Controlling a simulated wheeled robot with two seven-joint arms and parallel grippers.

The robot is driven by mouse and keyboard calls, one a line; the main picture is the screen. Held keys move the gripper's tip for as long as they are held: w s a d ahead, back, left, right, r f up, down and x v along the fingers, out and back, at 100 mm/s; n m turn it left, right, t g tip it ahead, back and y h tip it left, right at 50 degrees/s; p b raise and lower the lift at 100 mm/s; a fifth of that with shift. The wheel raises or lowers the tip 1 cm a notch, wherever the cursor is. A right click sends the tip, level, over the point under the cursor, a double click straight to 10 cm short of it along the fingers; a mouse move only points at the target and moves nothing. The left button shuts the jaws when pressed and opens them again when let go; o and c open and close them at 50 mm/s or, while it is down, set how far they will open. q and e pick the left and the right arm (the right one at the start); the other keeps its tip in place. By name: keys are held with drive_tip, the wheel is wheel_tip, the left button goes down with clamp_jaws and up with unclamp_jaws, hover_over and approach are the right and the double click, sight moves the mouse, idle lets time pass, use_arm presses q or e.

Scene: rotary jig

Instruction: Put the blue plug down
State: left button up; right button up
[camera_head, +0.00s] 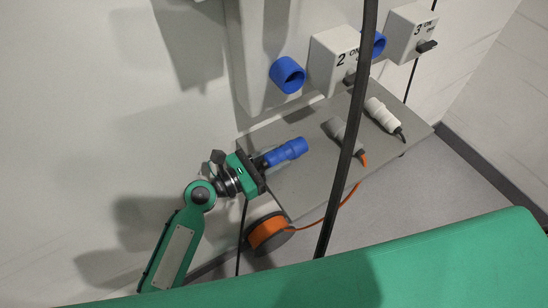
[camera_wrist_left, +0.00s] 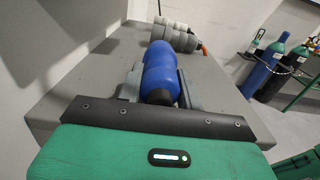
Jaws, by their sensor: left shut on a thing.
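The blue plug (camera_head: 288,151) is over the left part of the grey shelf (camera_head: 300,185), lying roughly level with its free end pointing right and away from my arm. My left gripper (camera_head: 266,162) is shut on its near end. In the left wrist view the blue plug (camera_wrist_left: 160,72) sits between the grey fingers (camera_wrist_left: 160,92), with the shelf top (camera_wrist_left: 90,78) beneath. I cannot tell whether the plug touches the shelf. My right gripper is not in view.
A grey plug (camera_head: 336,128) with an orange end and a white plug (camera_head: 382,114) lie further right on the shelf. Blue sockets (camera_head: 287,75) and boxes marked 2 (camera_head: 330,62) and 3 (camera_head: 408,34) are behind. An orange reel (camera_head: 268,232) is below. A black cable (camera_head: 347,150) crosses the view.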

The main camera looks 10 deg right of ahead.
use_arm(q)
drive_tip(key=shift+f, duration=0.1)
drive_tip(key=o, duration=1.2)
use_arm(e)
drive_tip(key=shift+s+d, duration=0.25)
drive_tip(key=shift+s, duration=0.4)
